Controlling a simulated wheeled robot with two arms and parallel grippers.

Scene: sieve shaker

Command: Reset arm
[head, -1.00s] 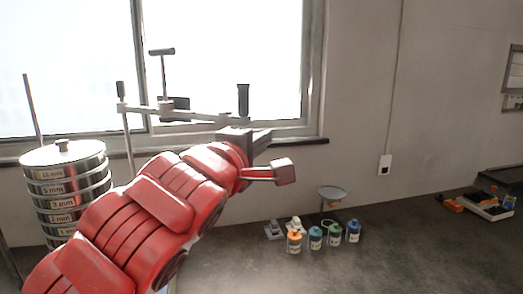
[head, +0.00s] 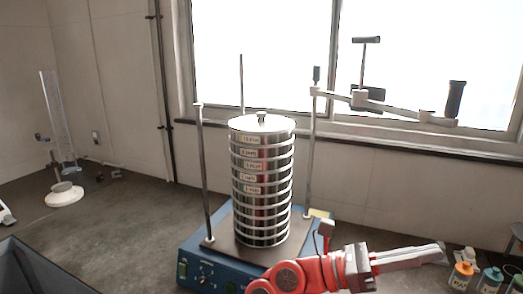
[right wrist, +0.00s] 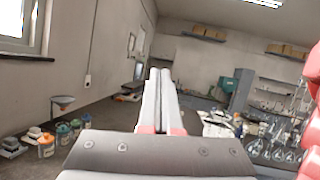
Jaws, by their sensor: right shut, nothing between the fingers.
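My right arm, red, comes in at the lower right of the head view. Its grey gripper (head: 440,252) points right, with the two fingers together and nothing between them. In the right wrist view the gripper (right wrist: 160,72) also shows its fingers closed side by side, pointing across the room. The sieve shaker (head: 192,268) has a blue base and stands on the bench left of the right gripper. A stack of metal sieves (head: 262,185) stands upright on it, with a lid on top. My left gripper is not in view.
A clear cylinder (head: 58,130) stands at the left.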

